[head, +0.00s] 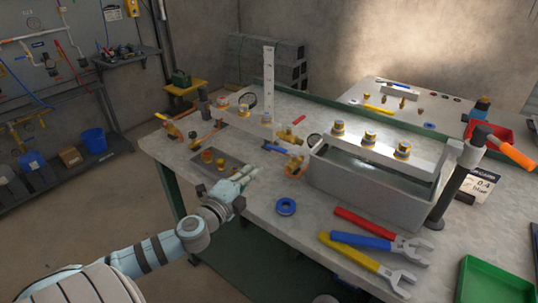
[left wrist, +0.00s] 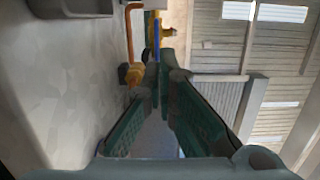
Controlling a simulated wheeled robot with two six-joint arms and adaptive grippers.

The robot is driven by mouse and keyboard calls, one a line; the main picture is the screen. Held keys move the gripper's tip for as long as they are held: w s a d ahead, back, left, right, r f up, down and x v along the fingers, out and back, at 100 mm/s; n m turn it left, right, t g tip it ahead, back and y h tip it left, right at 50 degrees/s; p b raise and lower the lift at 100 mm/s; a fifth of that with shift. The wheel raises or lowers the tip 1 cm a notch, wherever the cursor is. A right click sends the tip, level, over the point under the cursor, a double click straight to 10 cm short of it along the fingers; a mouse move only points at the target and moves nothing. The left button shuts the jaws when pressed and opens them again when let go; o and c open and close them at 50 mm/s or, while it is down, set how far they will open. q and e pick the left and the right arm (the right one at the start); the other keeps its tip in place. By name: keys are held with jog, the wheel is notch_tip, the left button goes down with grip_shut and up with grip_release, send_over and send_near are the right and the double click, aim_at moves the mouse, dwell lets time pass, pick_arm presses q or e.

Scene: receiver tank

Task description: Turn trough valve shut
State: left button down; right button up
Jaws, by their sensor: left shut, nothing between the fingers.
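The grey metal trough (head: 365,200) stands at the middle right of the bench. A valve with a blue lever (head: 276,149) and a brass-coloured body (head: 295,168) sits at the trough's left end. My left gripper (head: 252,172) is shut and empty, just left of and in front of this valve. In the left wrist view the closed fingertips (left wrist: 160,62) point towards the narrow blue lever (left wrist: 156,32). A brass fitting (left wrist: 134,76) with a copper-coloured pipe shows beside the fingers. I cannot tell whether the fingertips touch the lever. My right gripper is not in view.
A blue ring (head: 286,206) lies in front of the valve. Red, blue and yellow-handled tools (head: 375,242) lie before the trough. A grey plate (head: 216,168) with brass parts lies left.

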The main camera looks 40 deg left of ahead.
aim_at(281, 150)
pick_arm(q)
jog(key=w+p, duration=0.1)
jog(key=w, duration=0.2)
jog(key=w+a+p, duration=0.1)
jog(key=w, duration=0.2)
jog(key=w+p, duration=0.1)
jog(key=w, duration=0.2)
jog(key=shift+w+a+r, duration=0.1)
jog(key=shift+w+a, duration=0.15)
jog(key=shift+w, duration=0.15)
